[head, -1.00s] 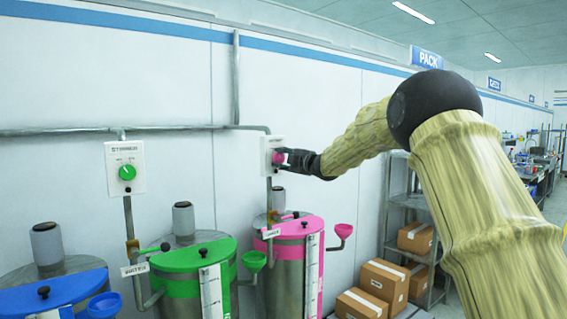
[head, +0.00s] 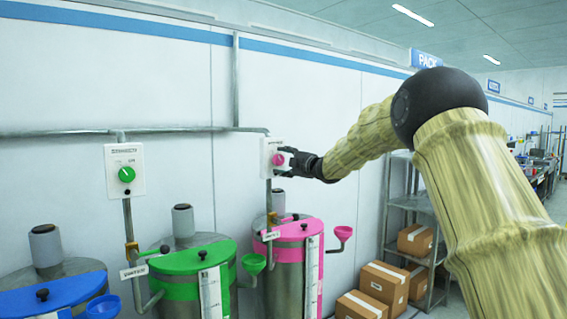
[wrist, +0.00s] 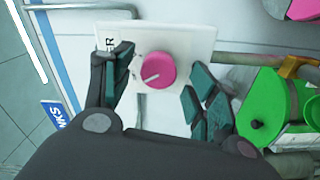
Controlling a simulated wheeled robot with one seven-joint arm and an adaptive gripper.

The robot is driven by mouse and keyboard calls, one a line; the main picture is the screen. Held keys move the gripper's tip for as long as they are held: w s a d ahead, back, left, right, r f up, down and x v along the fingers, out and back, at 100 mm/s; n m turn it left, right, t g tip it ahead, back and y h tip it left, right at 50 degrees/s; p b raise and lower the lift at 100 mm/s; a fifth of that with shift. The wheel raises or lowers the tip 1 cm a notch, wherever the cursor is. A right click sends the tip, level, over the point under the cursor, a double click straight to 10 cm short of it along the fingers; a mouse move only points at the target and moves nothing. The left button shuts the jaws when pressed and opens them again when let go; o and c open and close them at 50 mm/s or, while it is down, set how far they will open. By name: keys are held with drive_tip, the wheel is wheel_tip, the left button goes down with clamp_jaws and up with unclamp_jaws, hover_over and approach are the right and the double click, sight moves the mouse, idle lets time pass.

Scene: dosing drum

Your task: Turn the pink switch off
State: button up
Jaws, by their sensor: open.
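The pink switch (head: 277,159) is a round knob with a white pointer line on a white wall plate (head: 267,171). In the wrist view the pink switch (wrist: 157,71) sits between my open fingers, with its pointer line aimed toward the lower left of the picture. My gripper (head: 288,162) is open just right of the switch in the head view. In the wrist view my gripper (wrist: 160,92) has one finger on each side of the knob, both apart from it. The plate's lettering is too small or cut off to read fully.
A green switch (head: 126,174) on a similar plate is to the left. Below stand drums with pink (head: 290,230), green (head: 193,257) and blue (head: 52,291) lids. A conduit (head: 180,130) runs along the wall. Boxes (head: 385,283) and a shelf (head: 412,203) are at the right.

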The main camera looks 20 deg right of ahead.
drive_tip(key=v, duration=1.1)
drive_tip(key=shift+s, duration=0.1)
